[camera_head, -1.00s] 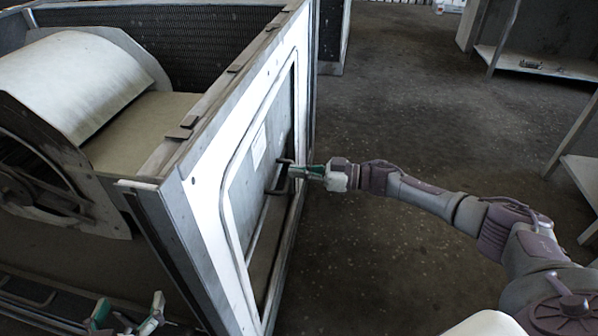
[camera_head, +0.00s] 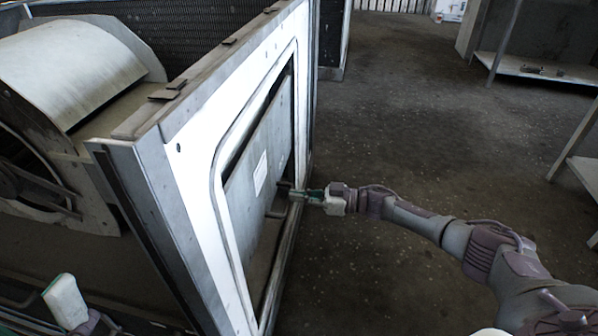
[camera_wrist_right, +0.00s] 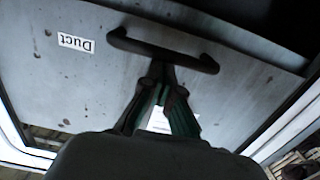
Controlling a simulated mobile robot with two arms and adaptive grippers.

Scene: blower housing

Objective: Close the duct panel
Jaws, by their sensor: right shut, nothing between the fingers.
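The grey duct panel (camera_head: 240,198) sits within the white-framed opening of the blower housing, with a dark gap along its upper edge. It carries a small white label, which reads "Duct" upside down in the right wrist view (camera_wrist_right: 76,43). A dark bar handle (camera_wrist_right: 165,50) stands out from the panel. My right gripper (camera_head: 296,193) is shut and empty, its fingertips (camera_wrist_right: 163,80) at or just beside the handle's middle; contact is unclear. My left gripper (camera_head: 66,300) is partly in view at the bottom left, and its jaw state is unclear.
The white frame (camera_head: 190,165) of the housing surrounds the panel. A curved blower cover (camera_head: 70,65) stands inside the housing. Metal shelves (camera_head: 545,72) stand at the right. The dark floor (camera_head: 400,120) between housing and shelves is clear.

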